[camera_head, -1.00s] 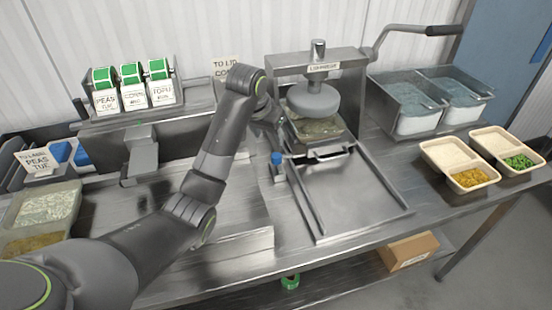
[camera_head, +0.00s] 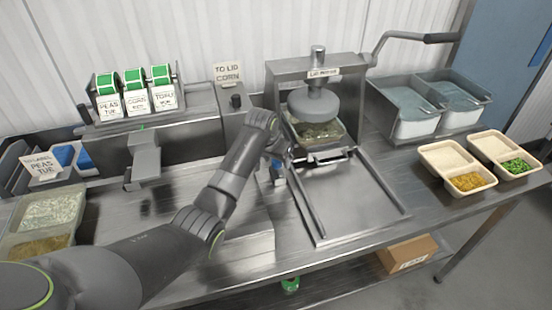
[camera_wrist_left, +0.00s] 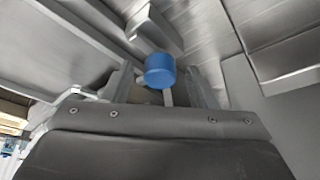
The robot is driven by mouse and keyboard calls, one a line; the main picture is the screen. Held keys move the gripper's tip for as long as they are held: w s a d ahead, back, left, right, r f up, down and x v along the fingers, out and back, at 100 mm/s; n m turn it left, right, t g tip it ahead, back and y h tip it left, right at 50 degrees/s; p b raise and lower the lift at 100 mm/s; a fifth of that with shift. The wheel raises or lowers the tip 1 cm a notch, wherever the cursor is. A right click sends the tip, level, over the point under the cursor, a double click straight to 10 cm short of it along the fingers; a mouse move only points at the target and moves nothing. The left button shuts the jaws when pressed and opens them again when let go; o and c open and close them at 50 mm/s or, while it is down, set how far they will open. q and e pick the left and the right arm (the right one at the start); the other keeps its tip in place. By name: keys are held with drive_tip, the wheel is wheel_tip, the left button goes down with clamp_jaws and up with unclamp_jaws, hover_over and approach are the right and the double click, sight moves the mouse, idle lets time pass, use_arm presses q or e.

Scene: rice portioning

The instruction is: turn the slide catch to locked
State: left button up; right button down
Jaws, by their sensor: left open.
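The slide catch with its blue knob (camera_head: 279,181) stands at the left edge of the lid press's slide, in front of the press. My left gripper (camera_head: 277,166) is at the knob and partly hides it in the head view. In the left wrist view the blue knob (camera_wrist_left: 160,70) on its pale stem is between the two open fingers (camera_wrist_left: 160,86). Whether either finger touches it, I cannot tell. The catch's lock position is not readable. My right gripper is not in view.
The lid press (camera_head: 317,100) holds a filled tray (camera_head: 318,137) under its round head. The bare slide plate (camera_head: 350,200) lies in front. A label dispenser (camera_head: 140,105) stands at the left. Food trays (camera_head: 458,165) are at the right.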

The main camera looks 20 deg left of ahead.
use_arm(q)
drive_tip(key=c, duration=1)
drive_tip(key=shift+o, duration=0.2)
